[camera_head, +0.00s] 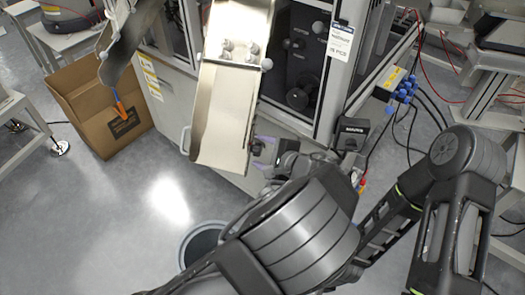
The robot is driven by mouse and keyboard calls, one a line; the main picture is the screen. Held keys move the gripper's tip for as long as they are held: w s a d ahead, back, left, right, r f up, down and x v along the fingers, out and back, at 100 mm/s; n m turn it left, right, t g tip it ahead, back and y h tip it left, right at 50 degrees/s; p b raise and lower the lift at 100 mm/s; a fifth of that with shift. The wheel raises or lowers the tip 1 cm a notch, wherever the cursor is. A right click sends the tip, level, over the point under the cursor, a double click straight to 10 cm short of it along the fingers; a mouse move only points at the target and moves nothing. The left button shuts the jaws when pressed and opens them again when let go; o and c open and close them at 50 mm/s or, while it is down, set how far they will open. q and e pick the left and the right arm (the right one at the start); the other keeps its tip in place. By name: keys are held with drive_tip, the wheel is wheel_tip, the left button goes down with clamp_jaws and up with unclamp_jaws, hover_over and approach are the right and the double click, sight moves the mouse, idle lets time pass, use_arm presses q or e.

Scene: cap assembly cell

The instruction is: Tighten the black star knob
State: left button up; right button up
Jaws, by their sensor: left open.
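A round black knob (299,97) sits on the dark front panel of the machine, low and right of the white chute. It is small and dark, so its star shape is hard to make out. Another dark knob (293,44) shows higher on the same panel. My left gripper (262,150) is below the panel, beside the chute's lower end. Purple shows at its fingers, which are partly hidden by my own wrist. It is open, below and left of the lower knob, and apart from it. My right arm shows at the right; its gripper is out of view.
The white chute (222,118) slopes down close to the left of my left gripper. A black box (352,133) sits at the cabinet's corner, with blue connectors (405,89) and cables to its right. A cardboard box (82,80) stands on the floor at left. Open floor lies lower left.

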use_arm(q)
drive_tip(key=v, duration=0.7)
drive_tip(key=shift+s+d, duration=0.25)
drive_tip(key=shift+r, duration=0.15)
